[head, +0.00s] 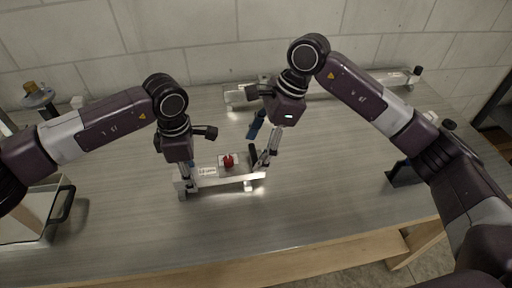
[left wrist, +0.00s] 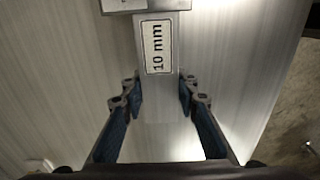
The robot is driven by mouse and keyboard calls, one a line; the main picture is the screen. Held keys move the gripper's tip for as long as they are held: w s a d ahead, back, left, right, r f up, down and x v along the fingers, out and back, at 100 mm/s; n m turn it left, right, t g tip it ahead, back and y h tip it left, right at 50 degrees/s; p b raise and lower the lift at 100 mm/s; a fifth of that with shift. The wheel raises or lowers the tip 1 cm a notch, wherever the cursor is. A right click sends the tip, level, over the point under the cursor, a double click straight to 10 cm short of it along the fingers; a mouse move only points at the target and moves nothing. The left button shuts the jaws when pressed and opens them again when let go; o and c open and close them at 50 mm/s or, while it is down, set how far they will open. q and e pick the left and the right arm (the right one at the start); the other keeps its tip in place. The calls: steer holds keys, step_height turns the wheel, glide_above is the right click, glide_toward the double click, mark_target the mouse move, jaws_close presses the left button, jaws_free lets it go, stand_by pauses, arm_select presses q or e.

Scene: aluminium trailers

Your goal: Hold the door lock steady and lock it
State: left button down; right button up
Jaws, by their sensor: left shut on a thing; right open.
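The door lock (head: 210,172) is an aluminium bar with a red knob (head: 229,161) and a black handle (head: 253,155) near its right end. It lies on the table in the middle of the head view. My left gripper (head: 187,188) is shut on the bar's left end. In the left wrist view, my left gripper (left wrist: 160,90) has a finger on each side of the bar (left wrist: 158,105), below its "10 mm" label (left wrist: 158,47). My right gripper (head: 260,150) is open beside the black handle; whether it touches the handle is unclear.
Another long aluminium piece (head: 345,88) lies at the back of the table, by the block wall. A container with a black handle (head: 65,205) stands at the left edge. A dark blue-grey object (head: 402,174) is at the right. The table's front (head: 240,225) is clear.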

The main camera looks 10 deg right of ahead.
steer(key=shift+a+f, duration=0.1)
steer(key=shift+f, duration=0.1)
steer(key=c, duration=1.2)
steer(key=shift+o, duration=0.2)
